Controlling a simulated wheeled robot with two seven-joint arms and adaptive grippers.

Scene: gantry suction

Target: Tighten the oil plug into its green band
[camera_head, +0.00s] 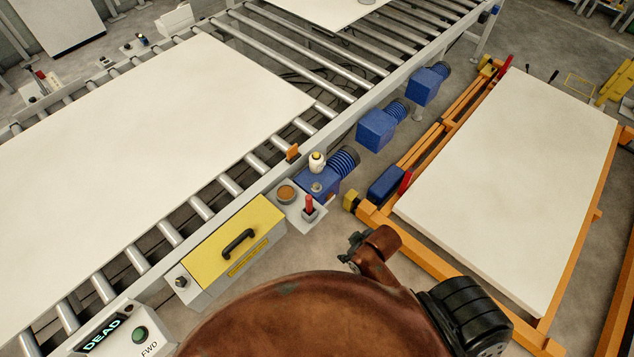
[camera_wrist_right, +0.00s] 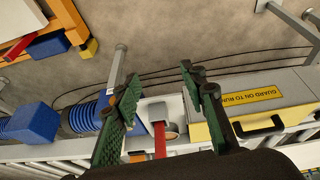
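A small white-and-yellow capped part (camera_head: 317,162) stands by the blue ribbed motor (camera_head: 342,162) at the conveyor's side. A grey round fitting (camera_head: 316,187) sits on the blue housing below it. I cannot tell which is the oil plug, and no green band can be made out. My right gripper (camera_head: 353,250) is in front of the motor, in the lower middle of the head view, partly hidden by its wrist. In the right wrist view its green fingers (camera_wrist_right: 162,75) are apart and empty, with a red lever (camera_wrist_right: 159,139) seen between them. My left gripper is not in view.
A round brown-faced dial (camera_head: 287,194) and the red lever (camera_head: 309,205) share a small plate. A yellow guard box (camera_head: 233,237) with a black handle is to their left. The roller conveyor (camera_head: 170,234) bears a white panel. An orange-framed table (camera_head: 545,345) is at right.

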